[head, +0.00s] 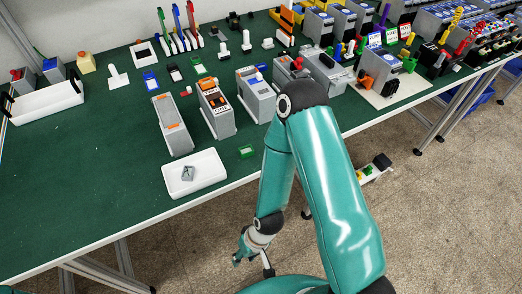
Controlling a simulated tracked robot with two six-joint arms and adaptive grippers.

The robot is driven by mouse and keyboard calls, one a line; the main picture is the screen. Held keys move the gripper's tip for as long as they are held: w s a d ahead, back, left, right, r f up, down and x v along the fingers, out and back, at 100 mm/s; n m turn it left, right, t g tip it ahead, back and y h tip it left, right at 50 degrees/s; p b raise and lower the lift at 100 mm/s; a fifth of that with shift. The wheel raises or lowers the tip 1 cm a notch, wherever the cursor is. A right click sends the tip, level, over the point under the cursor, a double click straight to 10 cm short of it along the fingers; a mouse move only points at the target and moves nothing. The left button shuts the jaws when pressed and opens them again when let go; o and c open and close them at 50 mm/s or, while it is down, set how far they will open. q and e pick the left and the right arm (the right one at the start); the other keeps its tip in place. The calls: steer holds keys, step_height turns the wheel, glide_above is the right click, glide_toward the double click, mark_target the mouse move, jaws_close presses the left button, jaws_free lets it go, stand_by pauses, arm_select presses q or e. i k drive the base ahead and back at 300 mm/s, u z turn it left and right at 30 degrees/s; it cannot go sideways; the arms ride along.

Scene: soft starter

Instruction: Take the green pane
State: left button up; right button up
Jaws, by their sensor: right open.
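A small green-edged pane (246,151) lies flat on the dark green table mat, right of a white tray (195,174) and near the table's front edge. Other small pieces with green on them also show, such as one farther back (198,66). My right gripper (253,263) hangs low in front of the table, below the edge and apart from the pane. Its fingers are spread and hold nothing. My left gripper is not in view.
Grey modules (172,126) stand behind the pane, with more to the right. A long white bin (46,102) is at the left. The front left of the table (80,220) is clear.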

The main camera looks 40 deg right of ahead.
mark_target(246, 151)
steer(key=z, duration=0.05)
steer(key=k, duration=1.15)
steer(key=z, duration=0.3)
steer(key=i, duration=1.05)
